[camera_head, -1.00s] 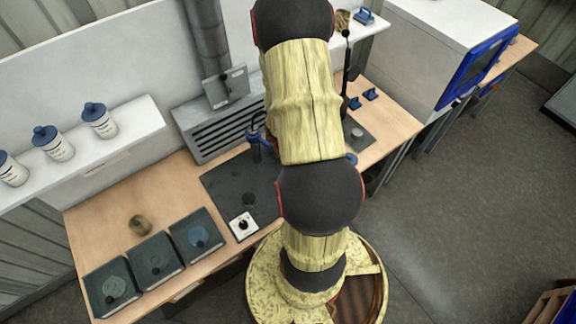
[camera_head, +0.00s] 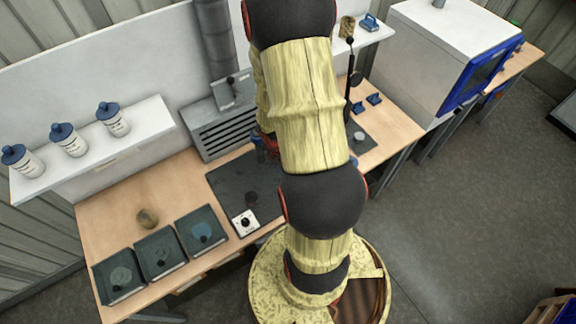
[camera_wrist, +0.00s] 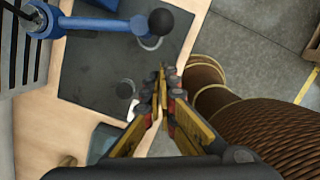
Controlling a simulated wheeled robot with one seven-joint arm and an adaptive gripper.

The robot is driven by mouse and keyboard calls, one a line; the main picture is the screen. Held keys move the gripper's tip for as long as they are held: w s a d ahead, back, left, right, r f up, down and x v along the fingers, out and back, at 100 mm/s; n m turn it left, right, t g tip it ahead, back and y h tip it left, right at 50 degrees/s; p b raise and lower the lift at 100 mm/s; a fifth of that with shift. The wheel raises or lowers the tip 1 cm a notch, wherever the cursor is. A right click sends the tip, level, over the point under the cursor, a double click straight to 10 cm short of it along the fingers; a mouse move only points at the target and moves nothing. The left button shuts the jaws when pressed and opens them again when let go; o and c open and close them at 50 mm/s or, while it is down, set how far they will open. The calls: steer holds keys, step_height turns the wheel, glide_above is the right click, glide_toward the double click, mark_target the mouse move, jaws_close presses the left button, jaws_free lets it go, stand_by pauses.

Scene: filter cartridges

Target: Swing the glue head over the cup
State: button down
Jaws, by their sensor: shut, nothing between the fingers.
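The glue head's blue arm (camera_wrist: 95,24) reaches across the top of the wrist view from a blue post at left. It ends in a black ball knob (camera_wrist: 161,21). A pale ring (camera_wrist: 151,43) shows just below the knob; I cannot tell whether it is the cup's rim or part of the head. A small dark round piece (camera_wrist: 125,89) stands on the dark mat (camera_wrist: 85,75). My gripper (camera_wrist: 161,80) is shut and empty, its tips apart from the knob and below it in the picture. In the head view my arm mostly hides the glue head and gripper.
A white plate with a black knob (camera_head: 245,222) sits at the mat's front edge. Several dark trays (camera_head: 160,253) and a brown round piece (camera_head: 147,218) are at left. A vent box (camera_head: 222,125) stands behind the mat. White bottles (camera_head: 70,140) stand on the shelf.

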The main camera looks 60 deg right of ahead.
steer(key=r, duration=0.2)
steer(key=a+r+p, duration=0.1)
steer(key=r, duration=0.1)
steer(key=shift+s+a, duration=0.1)
steer(key=shift+s, duration=0.15)
stand_by(0.4)
